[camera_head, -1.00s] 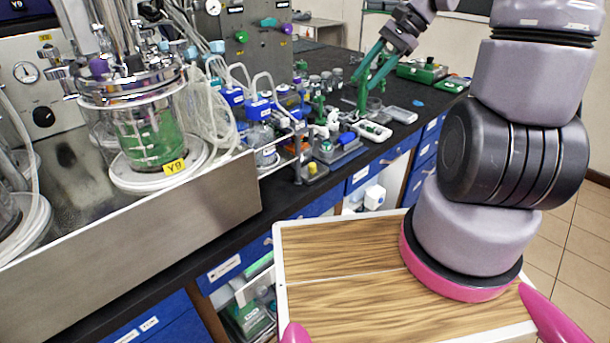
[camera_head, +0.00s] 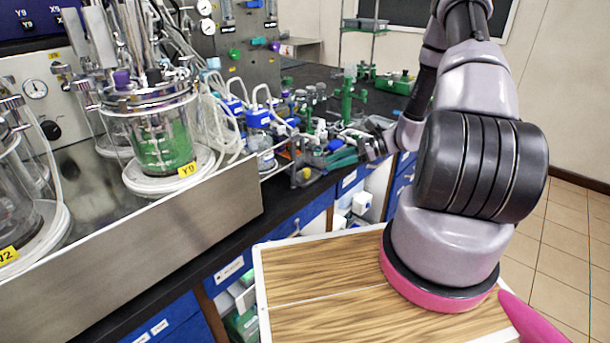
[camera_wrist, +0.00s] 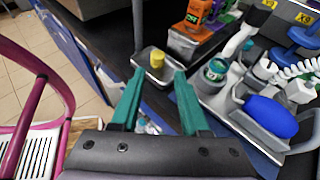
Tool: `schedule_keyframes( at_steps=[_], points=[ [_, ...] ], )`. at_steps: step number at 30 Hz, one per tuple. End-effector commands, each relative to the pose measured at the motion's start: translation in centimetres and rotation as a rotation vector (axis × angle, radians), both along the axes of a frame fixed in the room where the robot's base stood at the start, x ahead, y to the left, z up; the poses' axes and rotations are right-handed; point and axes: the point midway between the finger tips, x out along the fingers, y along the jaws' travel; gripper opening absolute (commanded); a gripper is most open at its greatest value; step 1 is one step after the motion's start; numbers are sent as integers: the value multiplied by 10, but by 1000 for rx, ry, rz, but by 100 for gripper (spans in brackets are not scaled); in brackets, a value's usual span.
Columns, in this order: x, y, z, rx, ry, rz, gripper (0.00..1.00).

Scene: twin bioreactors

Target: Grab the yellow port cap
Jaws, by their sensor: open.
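The yellow port cap (camera_wrist: 156,60) sits upright on a small grey metal tray (camera_wrist: 142,66) in the wrist view. It is just beyond and between my two teal fingertips. In the head view the small yellow cap (camera_head: 306,172) shows near the bench's front edge. My gripper (camera_wrist: 158,78) is open, its fingers apart and nothing held between them. In the head view the gripper (camera_head: 330,159) is low over the bench, to the right of the cap. I cannot tell the exact gap between the fingertips and the cap.
An orange-labelled box (camera_wrist: 196,18) stands behind the tray. To the right are a grey rack with a blue object (camera_wrist: 268,115) and a green-topped jar (camera_wrist: 215,70). A thin upright rod (camera_wrist: 138,25) rises beside the tray. Bioreactor vessels (camera_head: 160,140) stand on the left.

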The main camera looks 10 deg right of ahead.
Motion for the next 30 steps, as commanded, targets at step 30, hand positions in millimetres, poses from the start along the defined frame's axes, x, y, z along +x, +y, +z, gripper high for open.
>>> schedule_keyframes(
  at_steps=[30],
  points=[
    [12, 73, -32, -1, 1, 1, 15]
  ],
)
